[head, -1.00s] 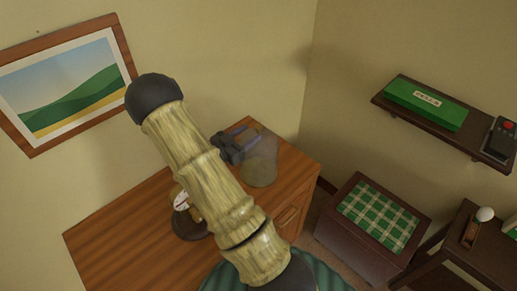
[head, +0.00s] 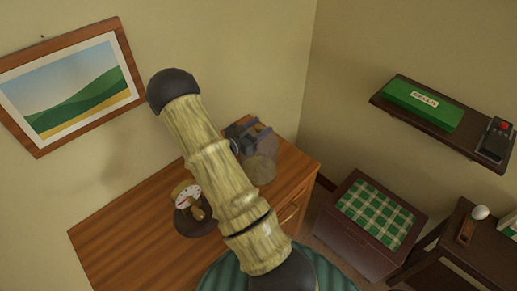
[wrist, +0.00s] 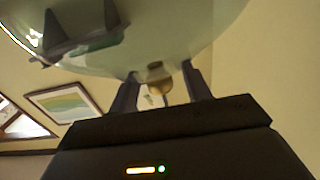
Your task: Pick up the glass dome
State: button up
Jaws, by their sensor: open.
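The clear glass dome (head: 262,170) stands near the right end of the wooden table, partly hidden by my arm and gripper. In the wrist view the dome (wrist: 165,25) fills the top of the picture as a large transparent curve. My gripper (head: 262,130) is at the dome's upper part. In the wrist view its two fingers (wrist: 160,82) are spread apart, with a small brass knob-like thing (wrist: 156,76) between them. I cannot tell whether that thing belongs to the dome or whether the fingers touch the glass.
A brass piece with a white dial (head: 187,194) stands on a dark round base, left of my arm. The wooden table (head: 120,235) is bare at its left. A green box (head: 420,104) lies on the wall shelf; a plaid-topped chest (head: 375,213) stands right of the table.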

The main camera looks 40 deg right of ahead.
grip_shut()
notch_tip(320, 180, up, 10)
jog(key=shift+r+b, duration=0.1)
jog(key=shift+b, duration=0.85)
dwell(0.5)
